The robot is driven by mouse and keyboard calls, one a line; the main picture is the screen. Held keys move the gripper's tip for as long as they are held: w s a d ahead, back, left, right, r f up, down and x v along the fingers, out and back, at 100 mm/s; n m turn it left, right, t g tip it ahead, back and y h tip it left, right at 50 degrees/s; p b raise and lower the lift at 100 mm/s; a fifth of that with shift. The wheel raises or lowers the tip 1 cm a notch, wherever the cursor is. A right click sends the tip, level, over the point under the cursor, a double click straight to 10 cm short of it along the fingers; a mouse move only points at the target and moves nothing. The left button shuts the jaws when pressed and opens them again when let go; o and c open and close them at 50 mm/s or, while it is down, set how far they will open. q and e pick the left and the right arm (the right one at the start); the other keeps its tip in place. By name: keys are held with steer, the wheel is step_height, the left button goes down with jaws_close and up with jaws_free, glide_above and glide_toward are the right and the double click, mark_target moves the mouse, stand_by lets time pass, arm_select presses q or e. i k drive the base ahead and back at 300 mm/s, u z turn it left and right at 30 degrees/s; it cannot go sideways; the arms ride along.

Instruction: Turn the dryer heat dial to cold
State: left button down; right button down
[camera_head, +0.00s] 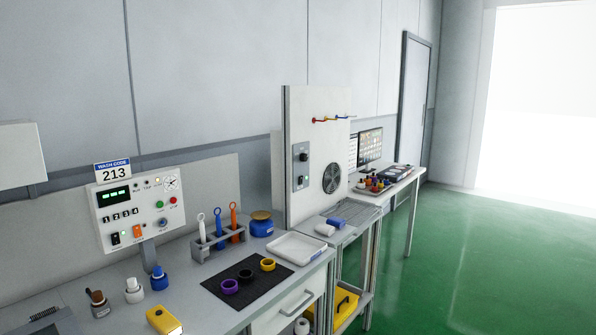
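The dryer appears to be the tall white panel (312,205) in the middle of the head view, with a round dark fan grille (331,178) low on its face. A grey plate (301,170) left of the grille carries a dark upper knob (304,157) and a smaller dark lower control (299,181). I cannot read their labels, so I cannot tell which is the heat dial or where it points. Neither of my grippers shows in this view.
Left of the dryer, a bench holds a control box (140,212), bottles, a brush rack (218,240), a black mat (246,282) and a white tray (294,248). A grey shelf (345,227) fronts the dryer. Open green floor (470,260) lies to the right.

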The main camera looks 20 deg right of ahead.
mark_target(304, 158)
steer(key=u, duration=0.85)
steer(key=i, duration=0.15)
steer(key=z, duration=3.2)
steer(key=i, duration=3.5)
steer(key=u, duration=0.45)
